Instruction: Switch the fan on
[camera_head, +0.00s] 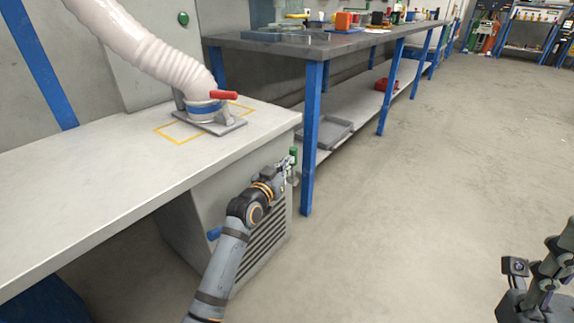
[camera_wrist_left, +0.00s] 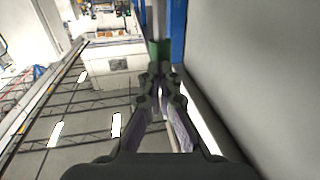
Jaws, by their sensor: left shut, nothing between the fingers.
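A grey cabinet with a slatted vent (camera_head: 266,243) stands under the white worktop; I take it for the fan unit. A green-tipped lever (camera_head: 293,152) sticks up at its far right corner. My left gripper (camera_head: 286,167) is at this lever. In the left wrist view the shut fingers (camera_wrist_left: 160,78) hold nothing, and the green tip (camera_wrist_left: 159,50) with a metal rod lies just beyond them. I cannot tell whether they touch it. My right arm (camera_head: 545,275) shows at the lower right; its fingers are not clear.
On the worktop (camera_head: 120,160), a white hose (camera_head: 150,45) joins a blue-banded fitting with a red handle (camera_head: 223,95). A long workbench (camera_head: 300,45) with blue legs stands behind. The floor to the right is clear.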

